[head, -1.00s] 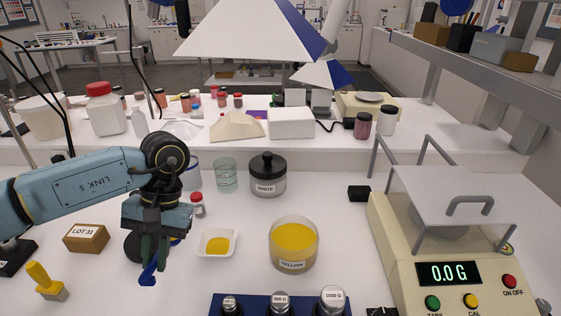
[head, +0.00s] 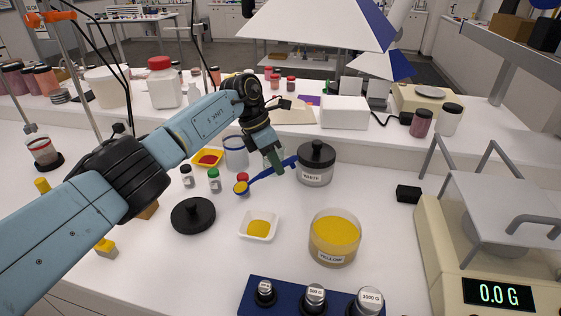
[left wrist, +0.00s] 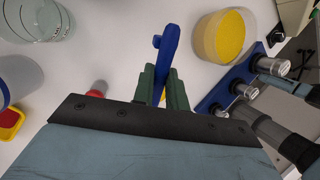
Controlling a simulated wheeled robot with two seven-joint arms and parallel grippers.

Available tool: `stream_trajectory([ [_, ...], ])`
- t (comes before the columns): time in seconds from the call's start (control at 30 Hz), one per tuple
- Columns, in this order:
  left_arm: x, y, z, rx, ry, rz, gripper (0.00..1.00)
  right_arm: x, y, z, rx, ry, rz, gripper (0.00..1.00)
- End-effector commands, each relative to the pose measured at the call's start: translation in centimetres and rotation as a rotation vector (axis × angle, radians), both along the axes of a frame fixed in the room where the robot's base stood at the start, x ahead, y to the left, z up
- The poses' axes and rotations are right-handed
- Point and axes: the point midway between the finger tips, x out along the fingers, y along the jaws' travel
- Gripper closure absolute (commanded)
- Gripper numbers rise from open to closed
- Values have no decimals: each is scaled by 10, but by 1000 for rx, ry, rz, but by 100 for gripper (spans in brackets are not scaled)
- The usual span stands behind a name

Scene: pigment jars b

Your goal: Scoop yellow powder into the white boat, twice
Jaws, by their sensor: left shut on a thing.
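My left gripper (head: 273,160) is shut on the handle of a blue scoop (head: 270,174) and holds it behind the boat. The scoop's round bowl points left and shows yellow inside. My right gripper is out of view.
A black lid (head: 193,215) lies left of the boat. Weights in a blue block (head: 285,305) are in front. The scale (head: 480,230) reads 0.0 G at right.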

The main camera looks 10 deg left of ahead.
Motion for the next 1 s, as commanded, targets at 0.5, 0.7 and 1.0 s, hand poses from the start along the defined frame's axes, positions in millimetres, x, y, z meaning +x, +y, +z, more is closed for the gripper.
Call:
stream_trajectory([
  [0.5,34,-7,-23,7,11,669,100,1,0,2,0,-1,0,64],
  [0.7,34,-7,-23,9,12,677,100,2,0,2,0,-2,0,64],
  [1.0,36,-7,-24,4,10,675,100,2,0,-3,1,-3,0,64],
])
